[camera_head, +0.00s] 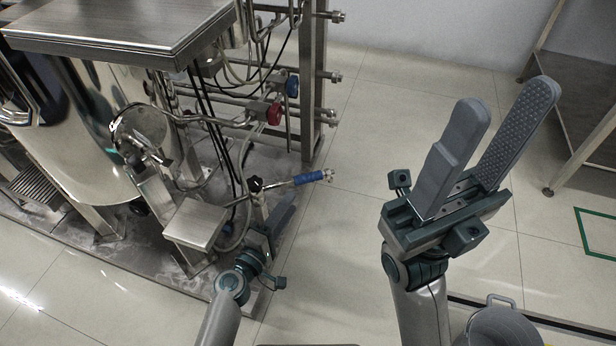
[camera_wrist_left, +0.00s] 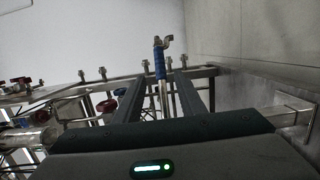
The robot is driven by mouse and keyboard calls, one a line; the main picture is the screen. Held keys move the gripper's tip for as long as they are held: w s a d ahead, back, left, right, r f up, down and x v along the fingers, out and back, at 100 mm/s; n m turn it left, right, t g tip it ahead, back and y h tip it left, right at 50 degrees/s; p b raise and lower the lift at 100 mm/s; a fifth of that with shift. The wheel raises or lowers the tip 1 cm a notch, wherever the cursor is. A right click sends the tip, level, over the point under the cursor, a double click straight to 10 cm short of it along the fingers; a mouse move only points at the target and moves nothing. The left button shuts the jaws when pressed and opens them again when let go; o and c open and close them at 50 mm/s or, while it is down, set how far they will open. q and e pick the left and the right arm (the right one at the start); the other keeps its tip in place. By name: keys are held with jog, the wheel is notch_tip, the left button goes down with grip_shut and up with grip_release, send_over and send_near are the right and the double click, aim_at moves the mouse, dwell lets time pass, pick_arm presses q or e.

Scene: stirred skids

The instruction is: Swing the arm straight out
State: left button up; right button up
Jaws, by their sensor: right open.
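A metal lever arm with a blue grip (camera_head: 311,178) sticks out to the right from a pivot on the steel skid in the head view. In the left wrist view its blue grip (camera_wrist_left: 159,64) stands upright, and its metal rod shows between my fingers. My left gripper (camera_head: 284,208) is beside the lever, just below it in the head view. Its fingers are apart in the left wrist view (camera_wrist_left: 160,80); I cannot tell whether they touch the lever. My right gripper (camera_head: 508,103) is open and empty over the floor at the right.
A large steel vessel (camera_head: 75,125) and a small step-like block (camera_head: 195,224) stand left of the lever. Red (camera_head: 274,113) and blue (camera_head: 292,86) valve handles sit on pipes behind. A grey bucket (camera_head: 498,327) stands at the lower right. The middle floor is clear.

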aim_at(308, 176)
pick_arm(q)
jog(key=b+x, duration=0.1)
jog(key=x, duration=1)
jog(key=shift+w+d, duration=0.15)
jog(key=shift+w, duration=0.15)
grip_shut()
